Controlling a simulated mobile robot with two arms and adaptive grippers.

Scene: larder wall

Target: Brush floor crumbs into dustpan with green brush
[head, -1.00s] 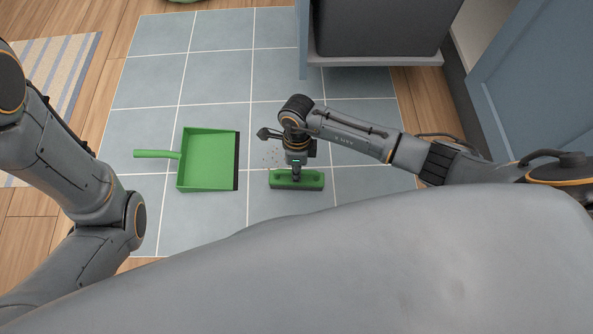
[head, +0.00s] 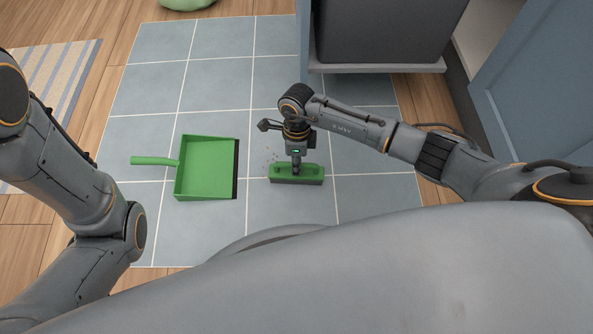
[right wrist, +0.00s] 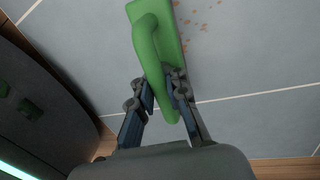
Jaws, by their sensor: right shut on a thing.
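A green dustpan (head: 207,168) lies on the blue tiles with its handle to the left and its dark open edge to the right. My right gripper (head: 296,170) is shut on the green brush (head: 313,172), which is at floor level right of the dustpan, with a gap between them. In the right wrist view the brush handle (right wrist: 150,50) runs between the fingers (right wrist: 168,98). Small brown crumbs (right wrist: 203,22) lie on the tiles beside the brush. In the head view they show faintly just left of my right gripper. My left gripper is out of view; only its arm shows.
An open cabinet with a dark unit (head: 385,35) stands at the top right, with a blue door (head: 535,85) beside it. A striped rug (head: 50,75) lies at the left. A green round thing (head: 187,4) is cut off at the top. The tiles above the dustpan are clear.

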